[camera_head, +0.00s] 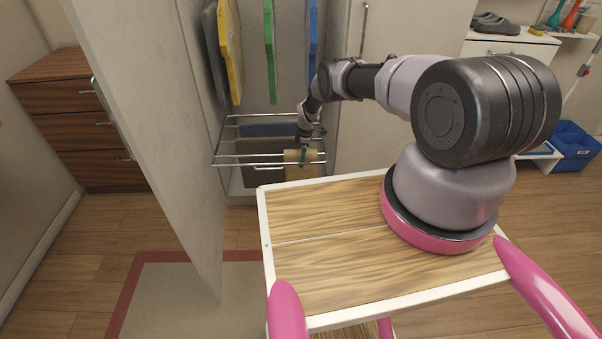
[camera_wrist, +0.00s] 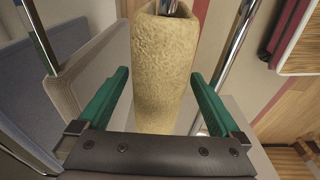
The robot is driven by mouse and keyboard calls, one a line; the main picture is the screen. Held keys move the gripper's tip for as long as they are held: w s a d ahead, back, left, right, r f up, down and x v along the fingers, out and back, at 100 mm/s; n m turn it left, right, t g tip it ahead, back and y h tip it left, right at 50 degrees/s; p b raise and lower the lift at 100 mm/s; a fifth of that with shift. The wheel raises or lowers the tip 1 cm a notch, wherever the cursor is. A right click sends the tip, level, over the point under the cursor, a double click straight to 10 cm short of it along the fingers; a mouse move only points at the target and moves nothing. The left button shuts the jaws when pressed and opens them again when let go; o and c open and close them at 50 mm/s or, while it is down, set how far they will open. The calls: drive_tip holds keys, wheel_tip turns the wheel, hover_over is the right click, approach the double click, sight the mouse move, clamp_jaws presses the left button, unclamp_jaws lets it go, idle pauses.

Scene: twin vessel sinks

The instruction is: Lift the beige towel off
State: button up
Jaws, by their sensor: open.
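The beige towel (camera_wrist: 162,70) hangs folded over a metal rail in the middle of the wrist view. In the head view the towel (camera_head: 299,170) hangs at the right end of the wire rack's front rail. My gripper (camera_wrist: 160,82) is open, with one green finger on each side of the towel and a visible gap to each. In the head view my gripper (camera_head: 303,157) reaches down over the towel and hides part of it.
The pull-out rack (camera_head: 240,160) also bears a grey-brown cloth (camera_head: 258,165) and a blue cloth (camera_head: 262,130); they show left of the towel in the wrist view. More rails flank the towel. A white cabinet door (camera_head: 160,130) stands open on the left. Coloured boards (camera_head: 270,50) hang above.

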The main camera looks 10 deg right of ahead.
drive_tip(key=shift+f, duration=0.2)
idle(0.3)
clamp_jaws()
